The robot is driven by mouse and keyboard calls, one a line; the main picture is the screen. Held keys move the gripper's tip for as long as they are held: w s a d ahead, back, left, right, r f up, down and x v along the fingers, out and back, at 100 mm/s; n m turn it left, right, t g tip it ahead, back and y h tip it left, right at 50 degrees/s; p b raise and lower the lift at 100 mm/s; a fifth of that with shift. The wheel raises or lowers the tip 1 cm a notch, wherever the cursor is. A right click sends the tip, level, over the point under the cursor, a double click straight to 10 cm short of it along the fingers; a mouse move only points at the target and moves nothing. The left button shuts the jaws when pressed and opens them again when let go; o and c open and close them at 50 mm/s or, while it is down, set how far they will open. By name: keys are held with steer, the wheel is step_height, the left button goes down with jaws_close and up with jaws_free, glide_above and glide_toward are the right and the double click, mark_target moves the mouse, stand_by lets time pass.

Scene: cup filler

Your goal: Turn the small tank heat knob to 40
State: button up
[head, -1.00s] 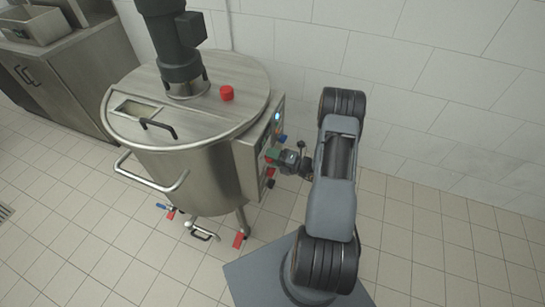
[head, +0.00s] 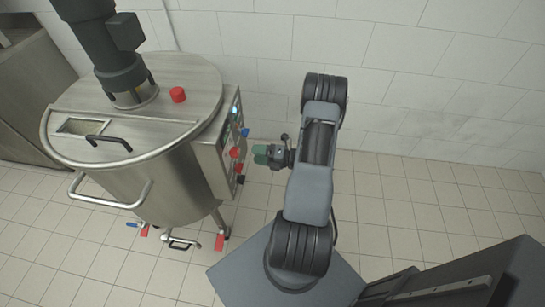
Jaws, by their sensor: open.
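The small tank (head: 178,185) is a round steel vessel with a lid and a dark motor on top, at the left in the head view. Its control panel (head: 226,150) faces right, seen at a steep angle, with a lit blue display and several red, blue and dark controls. I cannot tell which control is the heat knob or read its setting. My gripper (head: 262,154) has greenish fingers pointing left toward the panel. It is open and empty, a short gap to the right of the panel and touching nothing.
Red- and blue-handled valves (head: 219,242) stick out low under the tank. A steel counter (head: 30,95) stands at the far left. The tiled wall (head: 420,95) is close behind. The floor (head: 400,190) to the right of my arm is clear.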

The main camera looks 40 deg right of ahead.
steer(key=shift+v, duration=2.85)
steer(key=s+a+f+n+g+y, duration=0.1)
steer(key=s+a+n+g, duration=0.4)
steer(key=n, duration=0.6)
step_height(320, 180, up, 6)
steer(key=s+a+n+g+h, duration=0.2)
steer(key=a+n+g+h, duration=0.15)
steer(key=n+g, duration=0.85)
steer(key=a+r+n+t+h+p, duration=0.1)
steer(key=a+r+n+t+h, duration=0.2)
steer(key=r+n, duration=0.7)
steer(key=a+r+n+t+h+p, duration=0.2)
steer(key=a+r+n+t+h, duration=0.2)
steer(key=r+n, duration=0.6)
steer(key=a+r+h, duration=0.1)
steer(key=a+h, duration=0.1)
steer(key=a, duration=0.1)
steer(key=shift+w+a+n+h, duration=0.25)
steer(key=shift+w+n+h, duration=0.05)
steer(key=shift+w+h, duration=0.05)
